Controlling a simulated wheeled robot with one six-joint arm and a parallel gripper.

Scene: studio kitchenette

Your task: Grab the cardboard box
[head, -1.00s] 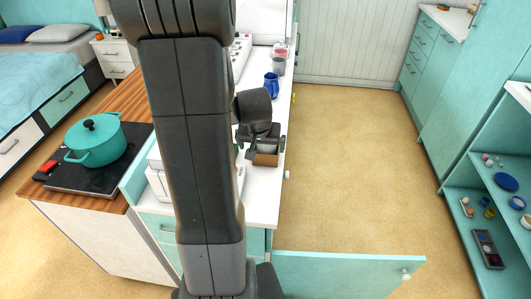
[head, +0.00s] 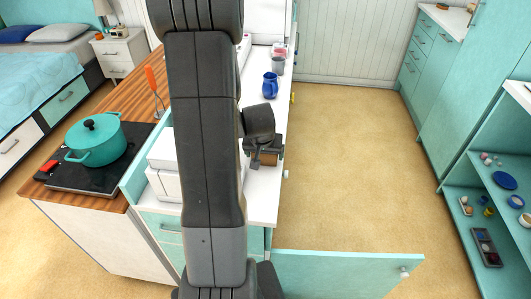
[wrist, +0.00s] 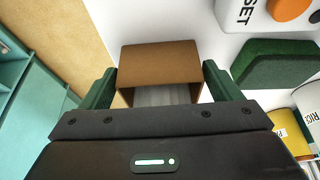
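The cardboard box (wrist: 160,65) is brown and open on the side facing my wrist, with a greyish inside. It shows between the two green fingers of my gripper (wrist: 160,85) in the wrist view. A finger lies against each side of it, with no clear gap. In the head view the box (head: 268,158) is small and partly hidden by my gripper (head: 264,153), over the white counter near its right edge. I cannot tell whether the box still touches the counter.
A blue jug (head: 270,86) stands farther back on the counter (head: 262,195). In the wrist view a dark green block (wrist: 275,65) and a package marked RICE (wrist: 308,105) are close on the right. An open teal door (head: 340,275) juts out in front. The floor (head: 350,170) to the right is clear.

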